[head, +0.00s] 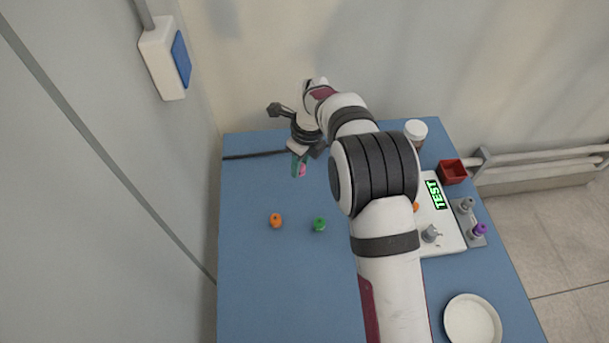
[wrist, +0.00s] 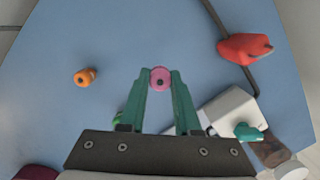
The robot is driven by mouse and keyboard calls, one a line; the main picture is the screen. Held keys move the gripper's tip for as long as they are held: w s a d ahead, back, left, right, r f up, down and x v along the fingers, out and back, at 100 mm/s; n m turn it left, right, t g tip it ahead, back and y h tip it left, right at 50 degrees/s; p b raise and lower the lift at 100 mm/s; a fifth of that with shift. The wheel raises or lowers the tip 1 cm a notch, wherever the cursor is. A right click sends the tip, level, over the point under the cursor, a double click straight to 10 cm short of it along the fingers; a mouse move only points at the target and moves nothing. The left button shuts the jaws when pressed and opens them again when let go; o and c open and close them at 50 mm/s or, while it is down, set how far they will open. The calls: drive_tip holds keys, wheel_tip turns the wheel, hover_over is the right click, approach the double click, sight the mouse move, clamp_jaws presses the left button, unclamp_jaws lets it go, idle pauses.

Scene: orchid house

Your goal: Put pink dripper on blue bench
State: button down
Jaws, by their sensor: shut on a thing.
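My gripper (head: 300,168) is over the back of the blue bench (head: 250,280), its teal fingers pointing down. In the wrist view the fingers (wrist: 160,80) are shut on the pink dripper (wrist: 160,77), a small round piece with a dark centre hole. A bit of its pink also shows in the head view (head: 302,171). I cannot tell whether it touches the bench top or hangs just above it. The bench's blue surface fills much of the wrist view (wrist: 150,35).
An orange dripper (head: 276,220) and a green dripper (head: 319,225) stand on the bench in front of the gripper. A white TEST panel (head: 448,240), a red box (head: 453,172) and a white dish (head: 472,322) are at right. A red object (wrist: 243,47) lies by a dark cable.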

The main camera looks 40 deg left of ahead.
drive_tip(key=shift+s+a+f, duration=0.2)
drive_tip(key=shift+a+f, duration=0.1)
drive_tip(key=shift+a, duration=0.1)
drive_tip(key=shift+f, duration=2)
drive_tip(key=c, duration=0.6)
unclamp_jaws()
drive_tip(key=shift+f, duration=0.1)
